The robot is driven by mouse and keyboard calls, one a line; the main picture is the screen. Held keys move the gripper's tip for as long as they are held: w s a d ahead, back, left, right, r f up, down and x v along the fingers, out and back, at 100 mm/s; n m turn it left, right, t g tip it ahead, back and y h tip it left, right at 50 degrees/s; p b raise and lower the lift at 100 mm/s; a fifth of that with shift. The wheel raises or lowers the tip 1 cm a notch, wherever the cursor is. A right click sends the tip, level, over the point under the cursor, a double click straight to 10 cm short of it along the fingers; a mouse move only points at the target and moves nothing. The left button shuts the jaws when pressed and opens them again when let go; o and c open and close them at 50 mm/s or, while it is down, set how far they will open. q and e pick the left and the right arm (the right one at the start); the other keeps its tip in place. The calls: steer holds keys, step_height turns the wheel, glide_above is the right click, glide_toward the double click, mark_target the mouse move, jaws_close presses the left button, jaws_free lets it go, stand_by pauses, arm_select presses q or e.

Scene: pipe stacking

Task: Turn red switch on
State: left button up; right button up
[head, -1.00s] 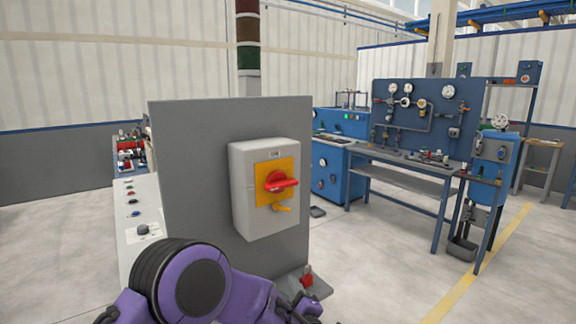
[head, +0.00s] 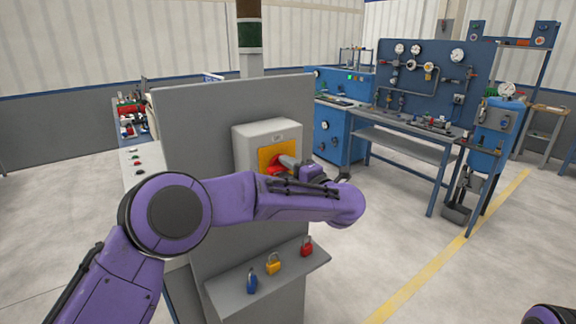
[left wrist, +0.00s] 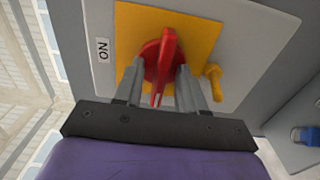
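The red switch (head: 275,171) is a rotary handle on a yellow plate on a grey box (head: 262,134), fixed to an upright grey panel. In the left wrist view the red handle (left wrist: 167,50) stands out at a right angle to the direction of the "ON" label (left wrist: 103,50). My left gripper (head: 286,163) reaches in from the right side of the box. In the left wrist view its two fingers (left wrist: 163,80) straddle the handle, with small gaps seen on both sides. My arm and gripper hide part of the switch in the head view. My right gripper is out of view.
A yellow tab (left wrist: 213,80) sticks out beside the handle. Below the box, a shelf (head: 235,296) carries blue (head: 252,284), yellow (head: 273,264) and red (head: 306,247) padlocks. A blue workbench (head: 400,140) stands behind at right. Open floor lies to the right.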

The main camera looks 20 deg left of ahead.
arm_select(q)
steer(key=shift+w+f, duration=0.1)
jaws_close()
stand_by(0.3)
steer(key=m+p, duration=0.1)
steer(key=m, duration=0.1)
steer(key=m+p, duration=0.1)
steer(key=m, duration=0.1)
steer(key=shift+r+p, duration=0.3)
steer(key=shift+p, duration=0.1)
steer(key=m+p, duration=0.3)
steer(key=m, duration=0.2)
steer(key=shift+m, duration=0.3)
steer(key=m+p, duration=0.3)
steer(key=m, duration=0.1)
steer(key=shift+f+m+p, duration=0.1)
steer(key=shift+m+p, duration=0.35)
steer(key=shift+m, duration=1.65)
